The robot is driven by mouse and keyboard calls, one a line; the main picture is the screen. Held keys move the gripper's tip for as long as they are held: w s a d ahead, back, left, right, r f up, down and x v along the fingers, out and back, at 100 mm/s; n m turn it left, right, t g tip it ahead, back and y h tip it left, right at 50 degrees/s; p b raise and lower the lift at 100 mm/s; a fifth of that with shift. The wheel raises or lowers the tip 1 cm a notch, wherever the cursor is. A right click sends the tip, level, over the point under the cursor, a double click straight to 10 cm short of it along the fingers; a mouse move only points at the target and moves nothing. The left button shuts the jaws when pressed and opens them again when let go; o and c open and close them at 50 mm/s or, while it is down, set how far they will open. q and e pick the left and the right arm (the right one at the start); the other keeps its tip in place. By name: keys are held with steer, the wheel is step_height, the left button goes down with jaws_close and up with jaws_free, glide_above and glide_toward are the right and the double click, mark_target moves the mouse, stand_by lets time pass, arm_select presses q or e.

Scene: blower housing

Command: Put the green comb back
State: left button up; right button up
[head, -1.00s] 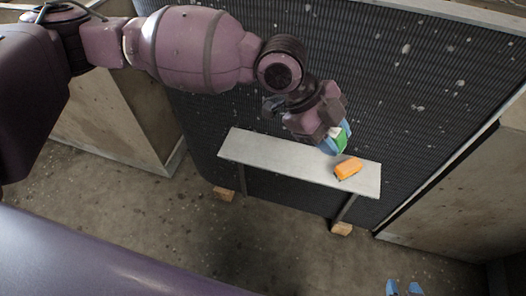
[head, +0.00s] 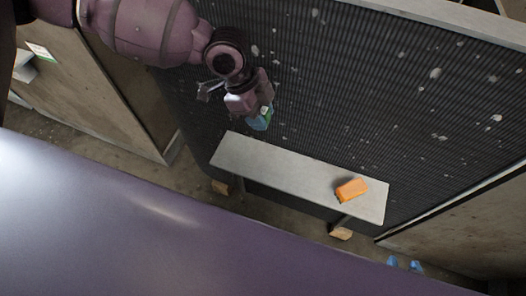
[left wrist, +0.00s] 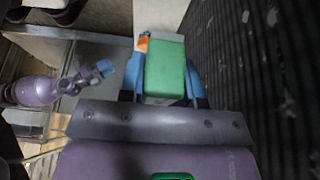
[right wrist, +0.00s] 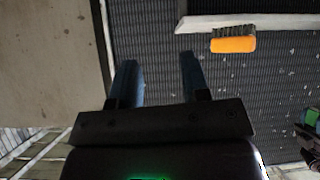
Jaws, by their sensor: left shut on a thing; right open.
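My left gripper (head: 260,120) is shut on the green comb, which shows as a plain green block (left wrist: 165,72) between the blue fingers in the left wrist view. In the head view only a little green shows at the fingertips. The gripper holds it in front of the dark ribbed wall, beyond the back edge of the narrow grey bench (head: 265,160) in the picture. My right gripper (head: 405,264) is open and empty; its blue fingers (right wrist: 155,85) stand apart in the right wrist view. Only its fingertips show in the head view.
An orange brush (head: 352,189) lies on the bench's right end; its dark bristles show in the right wrist view (right wrist: 233,43). The rest of the bench top is bare. The ribbed wall (head: 330,90) stands behind it, with concrete walls (head: 110,90) on both sides.

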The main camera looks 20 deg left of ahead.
arm_select(q)
steer(key=b, duration=0.3)
glide_above(266, 165)
steer(key=a, duration=0.2)
steer(key=f, duration=1.5)
steer(key=shift+d+f, duration=0.1)
steer(key=shift+d, duration=0.15)
step_height(266, 165, down, 4)
steer(key=shift+f+b, duration=0.1)
steer(key=shift+b, duration=0.35)
steer(key=shift+f, duration=0.15)
steer(key=o, duration=0.9)
steer(key=shift+o, duration=0.3)
arm_select(e)
steer(key=f, duration=0.3)
steer(key=shift+s+d+f+g, duration=0.15)
steer(key=shift+s+f+g, duration=0.15)
steer(key=shift+s+f, duration=0.1)
